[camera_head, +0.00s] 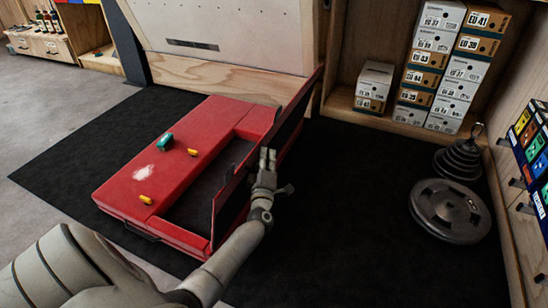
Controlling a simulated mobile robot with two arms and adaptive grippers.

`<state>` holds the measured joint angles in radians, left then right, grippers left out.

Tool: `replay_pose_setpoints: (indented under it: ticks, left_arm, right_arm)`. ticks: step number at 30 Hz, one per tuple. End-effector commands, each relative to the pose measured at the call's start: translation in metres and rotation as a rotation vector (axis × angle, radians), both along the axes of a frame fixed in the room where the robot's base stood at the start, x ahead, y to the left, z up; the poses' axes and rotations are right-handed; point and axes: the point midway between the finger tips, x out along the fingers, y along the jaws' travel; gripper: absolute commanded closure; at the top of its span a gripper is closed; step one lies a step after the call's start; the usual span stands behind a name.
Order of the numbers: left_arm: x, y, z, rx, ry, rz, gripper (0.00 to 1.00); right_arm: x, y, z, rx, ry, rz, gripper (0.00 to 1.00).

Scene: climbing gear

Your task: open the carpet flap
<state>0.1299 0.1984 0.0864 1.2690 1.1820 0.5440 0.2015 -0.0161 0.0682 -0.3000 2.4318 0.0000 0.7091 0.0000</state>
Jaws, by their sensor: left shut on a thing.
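A red crash pad (165,150) lies on the black floor mat. Its carpet flap (232,200) stands raised along the pad's right side, with a dark face and a red edge. A dark recess (210,180) shows in the pad left of the flap. My left gripper (267,160) is at the flap's upper edge, about midway along it, and is shut on it. The gripper and wrist hide part of the flap. My right gripper is not in view.
Weight plates (450,210) lie on the right of the mat (350,190). Shoe boxes (440,70) are stacked behind. A pale panel (225,30) stands behind the pad.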

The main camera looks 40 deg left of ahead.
Motion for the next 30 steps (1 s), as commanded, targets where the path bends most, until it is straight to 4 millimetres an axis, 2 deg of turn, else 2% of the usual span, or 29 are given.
replay_pose_setpoints:
  ticks: [10,11,13,23,26,30]
  left_arm:
    - [-0.002,0.002,-0.001,-0.008,0.000,0.003,1.00]
    - [-0.002,0.002,-0.001,-0.008,0.000,0.003,0.87]
    - [-0.002,0.002,-0.001,-0.008,0.000,0.003,0.81]
    - [-0.003,0.000,-0.001,-0.007,0.000,0.001,0.81]
    - [-0.010,-0.005,-0.003,-0.009,0.000,0.000,0.81]
    - [-0.031,-0.019,-0.008,-0.010,0.002,0.001,0.81]
  right_arm:
    - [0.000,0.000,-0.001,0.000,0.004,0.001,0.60]
    - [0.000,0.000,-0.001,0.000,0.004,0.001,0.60]
    - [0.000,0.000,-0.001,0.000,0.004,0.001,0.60]
    - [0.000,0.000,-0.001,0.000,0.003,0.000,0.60]
    - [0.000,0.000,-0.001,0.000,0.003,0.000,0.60]
    - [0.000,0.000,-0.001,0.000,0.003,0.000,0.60]
